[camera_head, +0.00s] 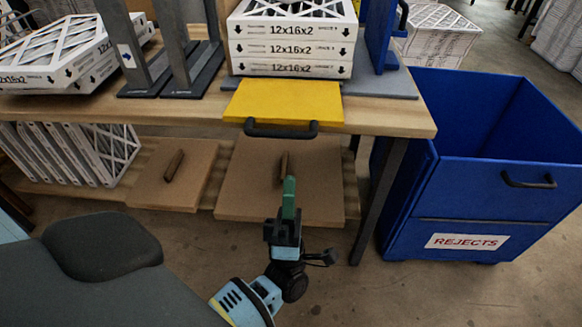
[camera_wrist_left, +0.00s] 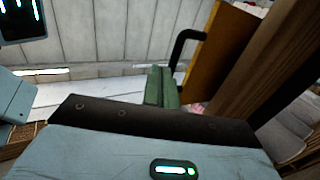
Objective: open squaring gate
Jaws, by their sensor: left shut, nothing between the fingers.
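The squaring gate is a yellow panel (camera_head: 285,100) with a black bar handle (camera_head: 280,130) at the table's front edge, in front of stacked filters. I cannot tell its exact tilt. In the left wrist view the gate (camera_wrist_left: 208,48) and its handle (camera_wrist_left: 178,45) show at upper right, beyond the fingers. My left gripper (camera_head: 289,190) has green fingers, shut and empty, below and in front of the handle, apart from it. The fingers (camera_wrist_left: 160,86) also show in the left wrist view. My right gripper is not in view.
Boxed filters (camera_head: 290,50) marked 12x16x2 stand behind the gate; more filters (camera_head: 75,55) lie at left. A lower shelf holds brown panels with handles (camera_head: 240,195). A blue rejects bin (camera_head: 465,215) stands right of the table leg (camera_head: 380,195).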

